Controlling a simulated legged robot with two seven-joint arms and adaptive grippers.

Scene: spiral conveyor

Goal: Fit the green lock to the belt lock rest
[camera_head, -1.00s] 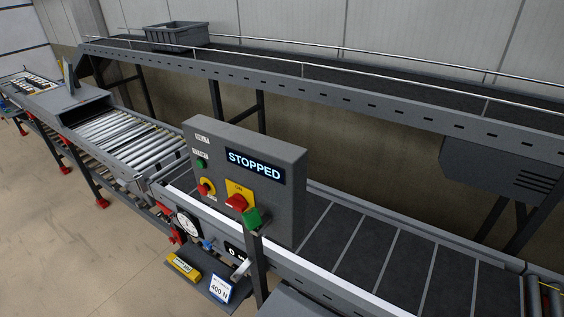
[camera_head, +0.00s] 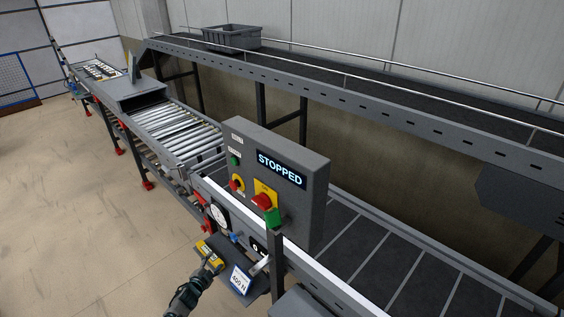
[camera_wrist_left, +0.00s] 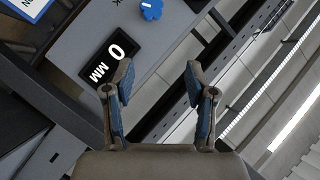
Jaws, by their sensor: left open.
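The green lock (camera_head: 273,217) hangs at the lower edge of the red switch (camera_head: 263,201) on its yellow plate, on the grey control panel (camera_head: 315,205). The panel's screen reads STOPPED. I cannot tell which part is the belt lock rest. My left gripper (camera_head: 215,262) is at the small shelf below the panel, close to a yellow block, and lower left of the lock. In the left wrist view my left gripper (camera_wrist_left: 157,82) is open, with nothing between its fingers. The lock does not show in that view. My right gripper is not in view.
The shelf holds the yellow block (camera_head: 205,251) and a 400 N card (camera_head: 240,280). A grey bin (camera_head: 232,38) stands on the upper belt. The floor at left is clear.

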